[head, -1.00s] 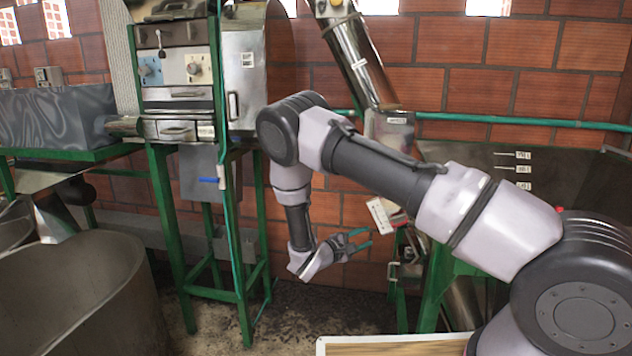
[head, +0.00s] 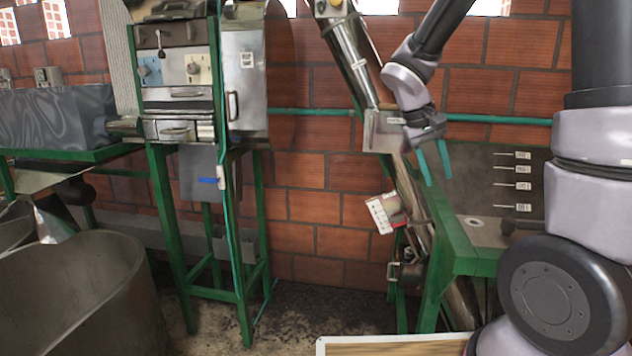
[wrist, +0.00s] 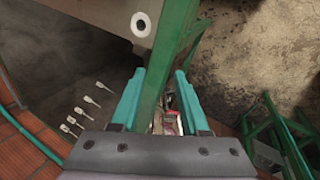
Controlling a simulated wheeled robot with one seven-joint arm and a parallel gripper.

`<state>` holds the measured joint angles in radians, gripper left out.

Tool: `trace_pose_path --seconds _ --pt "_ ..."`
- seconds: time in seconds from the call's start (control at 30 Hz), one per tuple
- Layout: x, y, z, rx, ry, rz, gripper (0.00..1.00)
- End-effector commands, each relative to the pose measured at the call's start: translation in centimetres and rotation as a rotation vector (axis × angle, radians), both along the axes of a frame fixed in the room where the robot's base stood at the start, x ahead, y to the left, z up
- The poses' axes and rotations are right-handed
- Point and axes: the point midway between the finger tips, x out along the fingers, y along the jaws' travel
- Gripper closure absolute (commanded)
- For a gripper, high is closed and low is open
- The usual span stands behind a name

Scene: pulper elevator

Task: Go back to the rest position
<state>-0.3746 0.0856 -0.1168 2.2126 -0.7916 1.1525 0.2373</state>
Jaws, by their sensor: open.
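My gripper (head: 432,162) hangs from my raised arm at the right of the head view, with its teal fingers pointing down. It is open and empty. It is above the left side of the green-framed table (head: 452,240), in front of the metal elevator tube (head: 350,52). In the wrist view my gripper (wrist: 160,88) shows its two fingers apart, with a green frame beam (wrist: 165,75) seen between and beyond them. I cannot tell how far the fingers are from the beam.
A pulper machine (head: 185,75) on a green stand is at the left centre. A large metal tank (head: 85,290) stands front left. A wooden-topped surface (head: 390,346) is at the bottom. A white switch box (head: 380,213) hangs by the tube. The floor (head: 320,310) between stand and table is clear.

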Motion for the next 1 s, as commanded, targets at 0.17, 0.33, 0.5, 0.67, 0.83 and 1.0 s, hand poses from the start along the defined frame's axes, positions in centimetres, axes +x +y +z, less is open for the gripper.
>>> trace_pose_path --seconds 0.17,0.33,0.5,0.67,0.83,1.0 --pt "-4.1 -0.1 4.6 0.224 -0.136 -0.096 0.55" --pt "-7.8 0.5 8.4 0.416 -0.292 -0.162 0.55" --pt "-11.0 1.4 11.6 0.568 -0.458 -0.203 0.55" --pt "-12.9 2.1 13.3 0.652 -0.571 -0.219 0.55" --pt "-13.6 2.5 14.0 0.685 -0.617 -0.226 0.55" --pt "-13.6 2.5 14.0 0.686 -0.618 -0.225 0.55"
